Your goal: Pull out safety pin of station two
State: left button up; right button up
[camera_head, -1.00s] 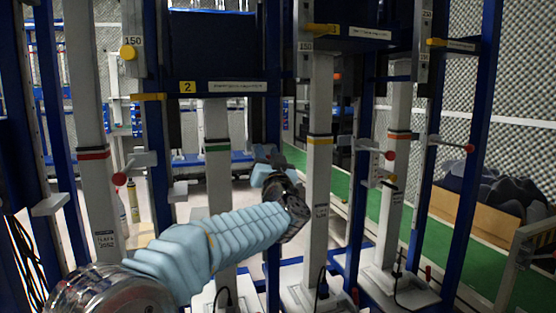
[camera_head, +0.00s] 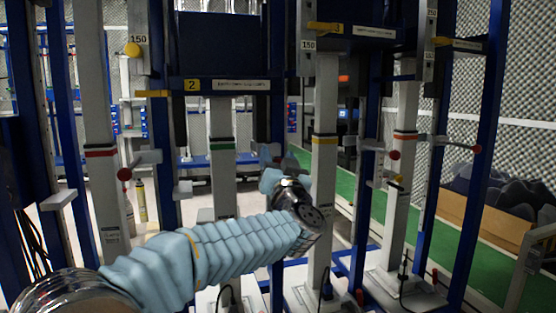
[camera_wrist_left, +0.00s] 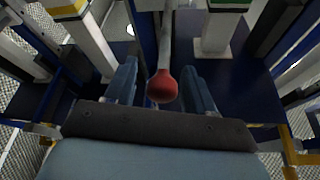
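Station two carries a yellow tag marked 2 (camera_head: 191,85) on its blue crossbar, above a grey post with a green band (camera_head: 222,145). My left gripper (camera_head: 272,165) is beside this post, between it and the yellow-banded post. In the left wrist view, a red ball knob (camera_wrist_left: 163,88) on a grey rod (camera_wrist_left: 165,45) lies between the two fingers of my left gripper (camera_wrist_left: 160,70). The fingers stand apart with a gap around the rod. I cannot tell whether either touches the knob. In the head view my wrist hides this knob. My right gripper is not in view.
Other red-knobbed pins show at the left (camera_head: 124,174) and at the right (camera_head: 394,155). Blue uprights and the yellow-banded post (camera_head: 324,180) stand close around my left gripper. A green floor strip (camera_head: 420,215) runs on the right.

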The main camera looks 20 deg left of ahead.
pick_arm(q)
jog(key=shift+s, duration=0.1)
jog(key=b+v, duration=0.2)
jog(key=v, duration=1.1)
jog(key=shift+s+d+b, duration=0.15)
jog(key=shift+s+b, duration=0.15)
jog(key=shift+b, duration=0.05)
jog(key=shift+f, duration=0.1)
